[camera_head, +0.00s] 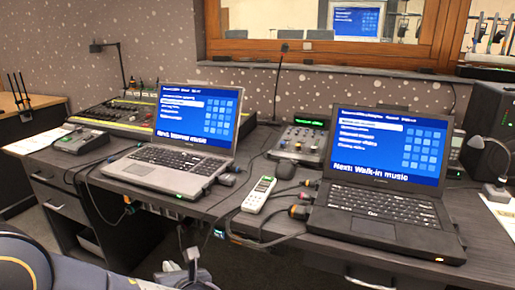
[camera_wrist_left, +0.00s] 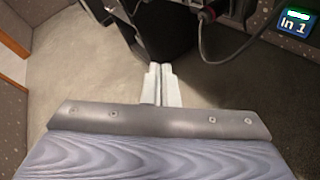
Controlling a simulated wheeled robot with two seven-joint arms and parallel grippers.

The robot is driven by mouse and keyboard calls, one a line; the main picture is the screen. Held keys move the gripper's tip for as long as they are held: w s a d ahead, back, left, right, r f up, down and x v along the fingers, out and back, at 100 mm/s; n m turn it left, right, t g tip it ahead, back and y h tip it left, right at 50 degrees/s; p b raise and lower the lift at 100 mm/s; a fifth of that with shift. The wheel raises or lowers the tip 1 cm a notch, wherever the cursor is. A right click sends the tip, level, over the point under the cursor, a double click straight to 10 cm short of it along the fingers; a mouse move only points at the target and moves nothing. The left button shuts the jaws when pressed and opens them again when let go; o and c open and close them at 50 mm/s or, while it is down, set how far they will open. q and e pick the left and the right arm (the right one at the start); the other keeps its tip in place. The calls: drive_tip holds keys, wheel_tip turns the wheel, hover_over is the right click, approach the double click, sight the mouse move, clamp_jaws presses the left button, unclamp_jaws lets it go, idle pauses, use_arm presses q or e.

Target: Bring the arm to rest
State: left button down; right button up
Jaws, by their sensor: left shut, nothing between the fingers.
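My left gripper (camera_head: 190,258) is low at the bottom of the head view, in front of the desk and below its top edge. In the left wrist view its two pale fingers (camera_wrist_left: 160,84) are pressed together with nothing between them. They point over the bare floor, apart from the dark desk parts beyond. I cannot make out my right gripper in either view.
The desk (camera_head: 225,200) holds a grey laptop (camera_head: 160,172), a black laptop (camera_head: 375,228), a fader console (camera_head: 115,112), a small mixer (camera_head: 302,140) and a white handheld device (camera_head: 259,194). Cables hang off the front edge.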

use_arm(q)
drive_tip(key=s+a+f+n+g, duration=0.2)
drive_tip(key=s+a+n+g, duration=0.4)
drive_tip(key=s+a+n, duration=0.35)
drive_tip(key=s+d+f+n+g+h, duration=0.1)
drive_tip(key=s+d+n+h, duration=0.25)
drive_tip(key=s+n, duration=0.35)
drive_tip(key=s+d+f+n+g+h, duration=0.1)
drive_tip(key=s+d+n+g+h, duration=0.1)
drive_tip(key=s+n+h, duration=0.5)
drive_tip(key=w+d+r+n+t+h, duration=0.1)
drive_tip(key=d+r+n+t+h, duration=0.25)
drive_tip(key=n, duration=0.75)
wheel_tip(320, 180, up, 31)
drive_tip(key=d+y+p, duration=0.1)
drive_tip(key=p, duration=2.9)
drive_tip(key=shift+d+r+p, duration=0.2)
drive_tip(key=shift+d+p, duration=0.05)
drive_tip(key=shift+p, duration=0.15)
